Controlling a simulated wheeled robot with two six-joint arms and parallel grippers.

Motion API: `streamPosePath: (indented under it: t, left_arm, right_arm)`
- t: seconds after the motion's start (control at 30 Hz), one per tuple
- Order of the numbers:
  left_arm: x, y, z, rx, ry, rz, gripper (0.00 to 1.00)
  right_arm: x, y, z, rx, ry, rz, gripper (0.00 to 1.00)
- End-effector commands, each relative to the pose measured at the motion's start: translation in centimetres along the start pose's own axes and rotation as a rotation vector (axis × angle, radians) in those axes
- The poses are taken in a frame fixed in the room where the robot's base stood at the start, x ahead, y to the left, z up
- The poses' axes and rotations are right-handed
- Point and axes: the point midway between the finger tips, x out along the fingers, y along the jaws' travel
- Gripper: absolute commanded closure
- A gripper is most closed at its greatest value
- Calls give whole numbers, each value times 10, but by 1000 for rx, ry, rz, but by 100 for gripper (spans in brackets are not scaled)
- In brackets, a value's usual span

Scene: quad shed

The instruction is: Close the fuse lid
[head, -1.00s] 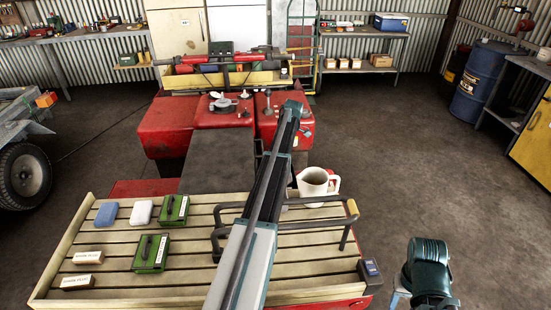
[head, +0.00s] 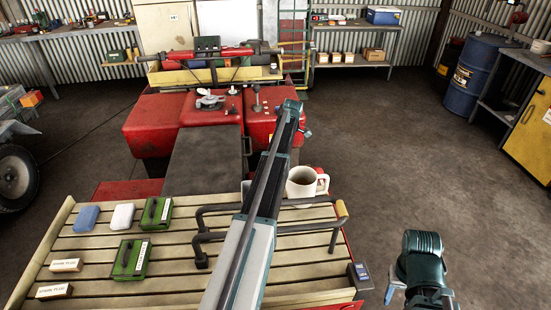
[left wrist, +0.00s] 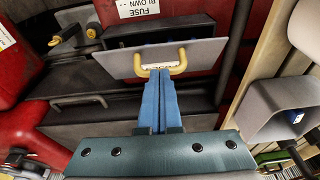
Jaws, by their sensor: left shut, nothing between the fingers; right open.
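The fuse lid (left wrist: 112,64) is a flat grey plate with a yellow loop handle (left wrist: 183,62) in the left wrist view. It stands tilted out from a dark recess (left wrist: 190,33), which shows as a gap behind its far edge. My left gripper (left wrist: 160,75) is shut and empty, its blue fingertips right at the handle; I cannot tell whether they touch it. In the head view my left arm reaches forward over the rack and its fingers are hidden. My right gripper (head: 393,290) is low at the right, open, and only partly in view, away from the lid.
A slatted rack (head: 190,285) carries green boxes (head: 128,259), a white mug (head: 303,182) and dark rails. Red bodywork (head: 155,125) and a black seat lie beyond. A "FUSE BLOWN" label (left wrist: 140,8) sits above the recess.

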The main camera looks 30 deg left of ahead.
Motion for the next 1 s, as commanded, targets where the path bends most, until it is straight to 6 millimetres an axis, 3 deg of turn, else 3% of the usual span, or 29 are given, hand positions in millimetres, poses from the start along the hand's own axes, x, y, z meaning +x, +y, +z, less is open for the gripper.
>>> streamPosePath:
  t: [0.4, 1.0]
  left_arm:
    - [19, 1, 32, 0, 0, 0, 100]
    - [28, 1, 44, -1, 0, 0, 100]
  right_arm:
    - [25, -2, -2, 0, 0, 0, 50]
    - [36, -3, -2, 0, 0, 0, 50]
